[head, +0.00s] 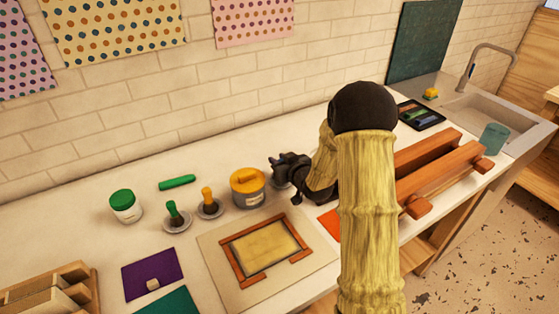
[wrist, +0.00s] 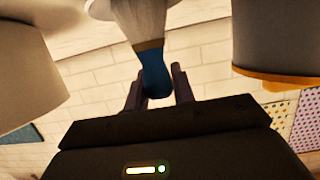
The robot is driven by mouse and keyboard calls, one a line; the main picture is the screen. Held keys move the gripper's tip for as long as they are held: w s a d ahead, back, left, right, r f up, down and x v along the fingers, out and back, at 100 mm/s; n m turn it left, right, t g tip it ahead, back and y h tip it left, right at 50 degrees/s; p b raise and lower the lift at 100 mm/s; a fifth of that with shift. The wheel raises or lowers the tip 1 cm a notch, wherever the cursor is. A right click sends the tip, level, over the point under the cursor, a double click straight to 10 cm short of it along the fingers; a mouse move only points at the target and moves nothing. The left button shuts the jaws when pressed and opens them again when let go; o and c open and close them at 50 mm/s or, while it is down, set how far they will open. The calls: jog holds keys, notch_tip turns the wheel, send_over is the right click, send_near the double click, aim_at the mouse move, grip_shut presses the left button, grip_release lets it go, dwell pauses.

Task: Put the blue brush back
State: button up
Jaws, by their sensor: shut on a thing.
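My gripper (head: 281,168) is low over the counter, just right of the tin with a yellow lid (head: 248,190). In the wrist view, which looks upside down, my gripper (wrist: 158,88) is shut on the blue handle of the blue brush (wrist: 153,70). The brush's pale bristle end points at a pale dish (wrist: 98,9), partly cut off at the frame's edge. I cannot tell whether the bristles touch it. In the head view, the brush is hidden by my gripper. A green brush (head: 172,208) and an orange brush (head: 207,196) stand in small grey dishes to the left.
The tin stands close beside my gripper and also shows in the wrist view (wrist: 275,35). A pale rounded thing (wrist: 28,70) is close on the other side. A framed board (head: 228,237) lies in front. Wooden bars (head: 445,178) lie right of my arm.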

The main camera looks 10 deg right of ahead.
dwell(0.3)
jog(key=o, duration=1.5)
jog(key=shift+f, duration=0.1)
jog(key=shift+o, duration=0.2)
jog(key=shift+r+p, duration=2.75)
jog(key=shift+r, duration=1.8)
jog(key=s+m+g+h, duration=0.1)
jog(key=s+g, duration=0.4)
jog(key=s, duration=1)
jog(key=s+f+m+g+h, duration=0.1)
jog(key=s+g, duration=0.5)
jog(key=s, duration=0.9)
jog(key=shift+s+d+m+h, duration=0.15)
jog(key=shift+s+m+h, duration=0.25)
jog(key=shift+m+h, duration=0.5)
